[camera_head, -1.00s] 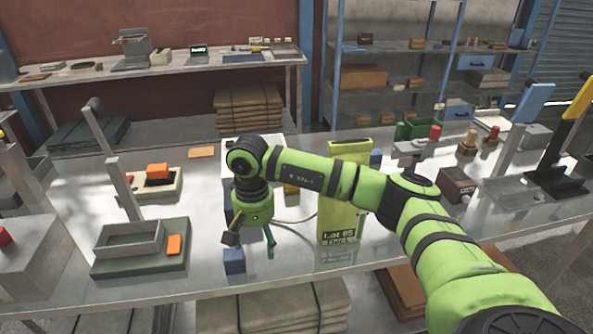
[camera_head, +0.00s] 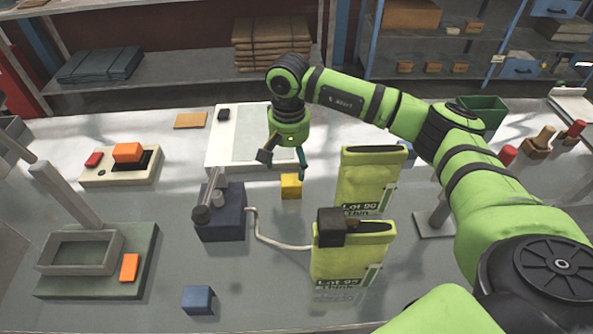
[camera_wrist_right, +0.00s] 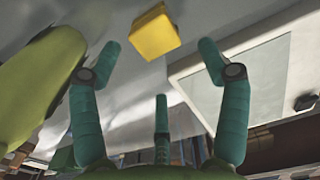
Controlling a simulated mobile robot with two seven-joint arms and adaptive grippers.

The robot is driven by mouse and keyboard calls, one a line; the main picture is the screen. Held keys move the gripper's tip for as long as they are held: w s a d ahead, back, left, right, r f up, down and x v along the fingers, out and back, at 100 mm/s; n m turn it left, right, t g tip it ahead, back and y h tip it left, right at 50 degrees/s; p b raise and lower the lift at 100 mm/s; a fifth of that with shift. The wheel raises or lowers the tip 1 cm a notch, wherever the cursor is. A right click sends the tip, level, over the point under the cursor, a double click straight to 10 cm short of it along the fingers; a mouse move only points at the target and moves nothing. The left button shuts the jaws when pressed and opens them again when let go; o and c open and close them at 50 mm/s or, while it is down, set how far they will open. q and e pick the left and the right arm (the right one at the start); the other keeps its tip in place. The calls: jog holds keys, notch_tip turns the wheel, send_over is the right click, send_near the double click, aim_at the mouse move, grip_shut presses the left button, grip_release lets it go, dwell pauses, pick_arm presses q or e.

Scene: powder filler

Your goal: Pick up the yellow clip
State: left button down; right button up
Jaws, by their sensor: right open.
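The yellow clip (camera_head: 291,186) is a small yellow block on the table, left of the rear green bag (camera_head: 368,180). My right gripper (camera_head: 283,166) points down just above and behind it, with fingers spread and nothing between them. In the right wrist view the yellow clip (camera_wrist_right: 154,33) lies beyond the gap between the open teal fingertips (camera_wrist_right: 160,50), apart from them. My left gripper is not in view.
A front green bag (camera_head: 350,262) carries a dark clip (camera_head: 338,226). A dark blue device (camera_head: 220,220) with a lever and cable stands left of the yellow clip. A white board (camera_head: 235,150) lies behind. A blue block (camera_head: 198,299) sits at front, with bare table around it.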

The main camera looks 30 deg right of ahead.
aim_at(291, 179)
jog(key=shift+s+a+f+p, duration=0.2)
jog(key=shift+s+f+p, duration=0.1)
jog(key=shift+f+p, duration=0.35)
jog(key=shift+s+a+f+p, duration=0.15)
jog(key=shift+s+f+p, duration=0.15)
jog(key=shift+f+p, duration=0.25)
jog(key=f, duration=0.2)
jog(key=f+p, duration=0.1)
jog(key=shift+w+d+f, duration=0.15)
jog(key=shift+d+f, duration=0.05)
jog(key=shift+d, duration=0.1)
jog(key=shift+a, duration=0.15)
jog(key=shift+c, duration=0.5)
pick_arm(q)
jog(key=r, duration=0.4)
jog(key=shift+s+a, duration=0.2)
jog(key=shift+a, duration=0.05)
pick_arm(e)
jog(key=shift+f, duration=0.1)
jog(key=c, duration=0.9)
